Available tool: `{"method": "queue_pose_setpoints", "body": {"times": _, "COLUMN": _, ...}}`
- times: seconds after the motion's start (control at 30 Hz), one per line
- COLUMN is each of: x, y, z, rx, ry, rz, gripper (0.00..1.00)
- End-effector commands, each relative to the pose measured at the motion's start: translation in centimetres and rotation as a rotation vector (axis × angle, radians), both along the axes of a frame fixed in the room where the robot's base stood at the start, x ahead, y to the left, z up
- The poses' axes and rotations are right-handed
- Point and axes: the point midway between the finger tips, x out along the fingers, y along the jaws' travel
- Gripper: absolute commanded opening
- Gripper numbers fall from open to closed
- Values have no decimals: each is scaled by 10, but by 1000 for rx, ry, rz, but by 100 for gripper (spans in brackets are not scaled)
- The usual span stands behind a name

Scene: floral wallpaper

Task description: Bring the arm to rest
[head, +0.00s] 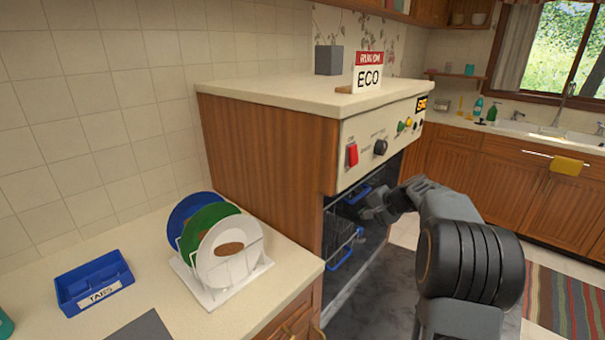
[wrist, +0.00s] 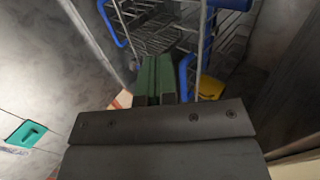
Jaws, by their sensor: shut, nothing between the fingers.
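My gripper (wrist: 158,98) shows in the wrist view with its dark fingers together, shut and empty. In the head view my arm reaches to the front of the dishwasher, and the gripper end (head: 372,207) is at its opening, below the control panel (head: 383,138). The fingertips are hard to make out there. Blue-trimmed wire racks (head: 343,240) stand inside the dark opening. They also show just beyond the gripper in the wrist view (wrist: 187,70); I cannot tell whether the fingers touch them.
A rack of blue, green and white plates (head: 228,250) and a blue TABS tray (head: 94,283) stand on the left counter. A yellow object (wrist: 211,87) is near the racks. Floor lies open right of my arm.

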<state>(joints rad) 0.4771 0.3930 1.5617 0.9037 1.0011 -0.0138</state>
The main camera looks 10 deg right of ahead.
Motion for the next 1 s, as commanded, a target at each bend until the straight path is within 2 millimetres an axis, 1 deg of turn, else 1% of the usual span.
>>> {"method": "queue_pose_setpoints", "body": {"times": 0.07, "x": -5, "y": -2, "z": -10, "rx": -24, "ry": 27, "rz": 8, "gripper": 0}}
{"method": "queue_pose_setpoints", "body": {"times": 0.17, "x": -24, "y": -2, "z": -35, "rx": -67, "ry": 100, "rz": 32, "gripper": 0}}
{"method": "queue_pose_setpoints", "body": {"times": 0.2, "x": -38, "y": 0, "z": -45, "rx": -100, "ry": 140, "rz": 51, "gripper": 0}}
{"method": "queue_pose_setpoints", "body": {"times": 0.27, "x": -64, "y": 12, "z": -48, "rx": -170, "ry": 191, "rz": 105, "gripper": 0}}
{"method": "queue_pose_setpoints", "body": {"times": 0.33, "x": -99, "y": 31, "z": -45, "rx": -268, "ry": 242, "rz": 189, "gripper": 0}}
{"method": "queue_pose_setpoints", "body": {"times": 0.37, "x": -113, "y": 39, "z": -41, "rx": -312, "ry": 257, "rz": 226, "gripper": 0}}
{"method": "queue_pose_setpoints", "body": {"times": 0.4, "x": -133, "y": 50, "z": -37, "rx": -369, "ry": 273, "rz": 277, "gripper": 0}}
{"method": "queue_pose_setpoints", "body": {"times": 0.47, "x": -162, "y": 65, "z": -30, "rx": -454, "ry": 288, "rz": 355, "gripper": 0}}
{"method": "queue_pose_setpoints", "body": {"times": 0.5, "x": -180, "y": 75, "z": -25, "rx": -510, "ry": 293, "rz": 406, "gripper": 0}}
{"method": "queue_pose_setpoints", "body": {"times": 0.6, "x": -221, "y": 94, "z": -13, "rx": -640, "ry": 285, "rz": 521, "gripper": 0}}
{"method": "queue_pose_setpoints", "body": {"times": 0.7, "x": -252, "y": 107, "z": -2, "rx": -743, "ry": 256, "rz": 611, "gripper": 0}}
{"method": "queue_pose_setpoints", "body": {"times": 0.83, "x": -276, "y": 121, "z": 11, "rx": -825, "ry": 201, "rz": 681, "gripper": 0}}
{"method": "queue_pose_setpoints", "body": {"times": 0.9, "x": -283, "y": 128, "z": 18, "rx": -848, "ry": 167, "rz": 702, "gripper": 0}}
{"method": "queue_pose_setpoints", "body": {"times": 1.0, "x": -285, "y": 136, "z": 31, "rx": -864, "ry": 119, "rz": 712, "gripper": 0}}
